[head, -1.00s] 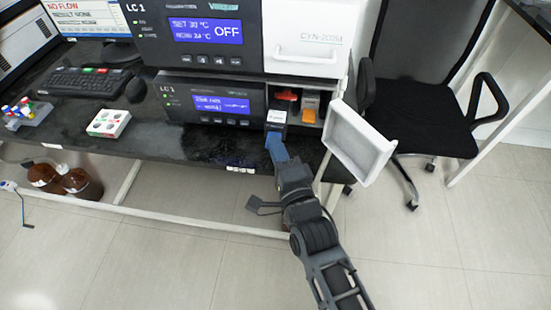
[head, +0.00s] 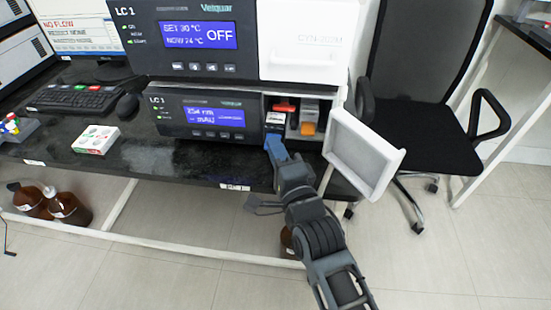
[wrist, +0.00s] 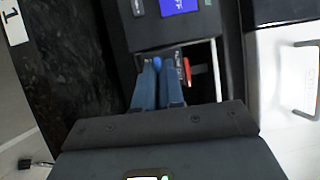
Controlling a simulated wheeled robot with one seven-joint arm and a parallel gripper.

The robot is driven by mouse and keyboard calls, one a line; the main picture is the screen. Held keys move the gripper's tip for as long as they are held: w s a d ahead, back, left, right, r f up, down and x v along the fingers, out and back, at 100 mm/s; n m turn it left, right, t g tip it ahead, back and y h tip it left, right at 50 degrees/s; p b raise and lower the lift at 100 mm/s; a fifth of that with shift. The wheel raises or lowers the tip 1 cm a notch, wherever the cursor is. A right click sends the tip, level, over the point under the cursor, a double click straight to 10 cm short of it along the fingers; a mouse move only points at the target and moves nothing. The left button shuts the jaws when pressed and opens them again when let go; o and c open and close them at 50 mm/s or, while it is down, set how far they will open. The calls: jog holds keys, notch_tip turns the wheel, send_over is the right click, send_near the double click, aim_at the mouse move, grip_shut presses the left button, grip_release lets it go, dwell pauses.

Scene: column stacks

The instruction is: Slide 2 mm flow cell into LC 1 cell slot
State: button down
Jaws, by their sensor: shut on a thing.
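My gripper (head: 274,144), with blue fingers, is at the left part of the open bay of the lower LC 1 unit (head: 205,116). It is shut on a dark block with a pale label (head: 275,122), which looks like the flow cell. The block is at the left side of the bay mouth; how deep it sits is unclear. The 2 mm marking is not readable. In the wrist view the two blue fingers (wrist: 158,88) reach into the bay and mostly hide the block. The slot itself is hidden behind block and fingers.
In the bay, a red part (head: 284,107), a grey part (head: 311,108) and an orange part (head: 308,129) sit right of the block. The white door (head: 362,155) stands open to the right of my arm. A white box (head: 96,140) lies left on the bench.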

jog(key=shift+w+b, duration=0.7)
jog(key=shift+b, duration=0.45)
jog(key=shift+w, duration=0.1)
jog(key=c, duration=1.2)
grip_release()
jog(key=shift+f, duration=0.1)
jog(key=shift+o, duration=0.2)
